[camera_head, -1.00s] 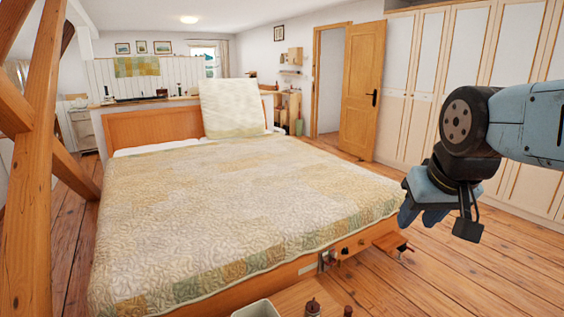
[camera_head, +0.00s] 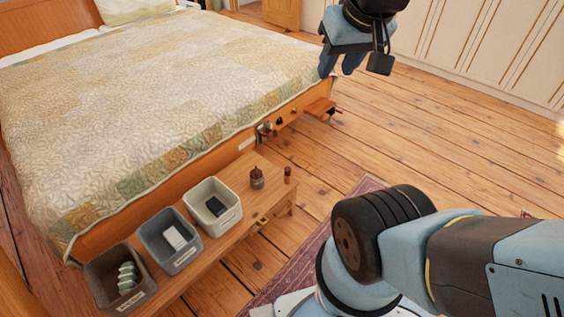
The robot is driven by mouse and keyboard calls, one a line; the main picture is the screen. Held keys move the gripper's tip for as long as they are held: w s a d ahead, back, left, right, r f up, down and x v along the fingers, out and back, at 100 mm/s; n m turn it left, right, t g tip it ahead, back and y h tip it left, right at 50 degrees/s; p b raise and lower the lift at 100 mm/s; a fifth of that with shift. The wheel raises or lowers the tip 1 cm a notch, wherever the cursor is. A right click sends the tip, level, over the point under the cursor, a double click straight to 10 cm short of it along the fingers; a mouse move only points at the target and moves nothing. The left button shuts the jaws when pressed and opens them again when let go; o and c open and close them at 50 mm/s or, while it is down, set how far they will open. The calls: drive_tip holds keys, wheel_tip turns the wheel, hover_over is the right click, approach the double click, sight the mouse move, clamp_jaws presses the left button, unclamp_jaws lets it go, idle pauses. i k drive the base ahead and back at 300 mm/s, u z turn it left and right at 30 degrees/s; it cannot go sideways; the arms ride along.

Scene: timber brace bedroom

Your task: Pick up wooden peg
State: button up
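No piece can be named the wooden peg with certainty. A small reddish-brown upright cylinder (camera_head: 287,174) stands at the right end of the wooden bench (camera_head: 232,172) and may be it. Several small knob-like pieces, one of them light wood (camera_head: 293,110), sit along the bed's foot rail and are too small to tell apart. My gripper (camera_head: 341,68) is at the top of the view, above the floor by the bed's foot corner. Its blue fingers point down, with a gap and nothing seen between them. It is well apart from the bench.
Three bins stand on the bench: a white one (camera_head: 235,214) with a dark item, a grey one (camera_head: 145,232) with a white item, and a dark one (camera_head: 92,276) with pale green pieces. A dark brown jar (camera_head: 256,177) stands near the cylinder. The bed (camera_head: 150,90) is behind.

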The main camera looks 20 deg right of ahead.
sight(287, 169)
drive_tip(key=k, duration=1)
drive_tip(key=u, duration=0.95)
drive_tip(key=i, duration=1.8)
drive_tip(key=z, duration=2.5)
